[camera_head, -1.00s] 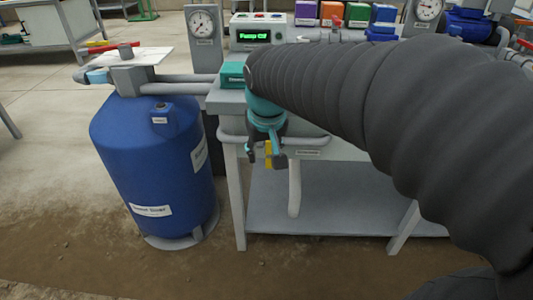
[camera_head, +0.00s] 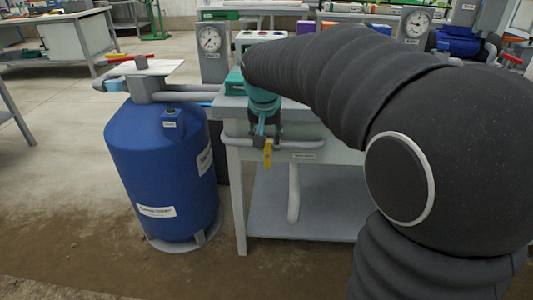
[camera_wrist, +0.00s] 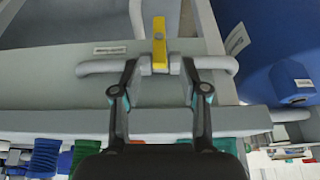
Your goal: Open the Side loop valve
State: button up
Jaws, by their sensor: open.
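The valve's yellow lever (camera_head: 268,153) hangs down from the grey side pipe (camera_head: 300,145) along the bench's front edge, crosswise to the pipe. In the wrist view the lever (camera_wrist: 159,43) also stands across the pipe (camera_wrist: 96,66). My gripper (camera_head: 264,130) is just above the lever in the head view. In the wrist view my gripper (camera_wrist: 159,64) is open, one finger on each side of the lever's pipe end, with gaps on both sides. The lever's free end lies beyond the fingertips. My arm hides the bench's right part.
A blue tank (camera_head: 163,170) stands left of the bench, and its blue side shows in the wrist view (camera_wrist: 290,85). A small white label (camera_head: 303,156) sits right of the lever, too small to read. A gauge (camera_head: 211,50) stands behind. Floor in front is clear.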

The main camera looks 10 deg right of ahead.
aim_at(267, 148)
jog(key=x, duration=0.8)
jog(key=shift+w+f, duration=0.1)
jog(key=shift+f, duration=0.05)
jog(key=shift+c, duration=0.3)
grip_shut()
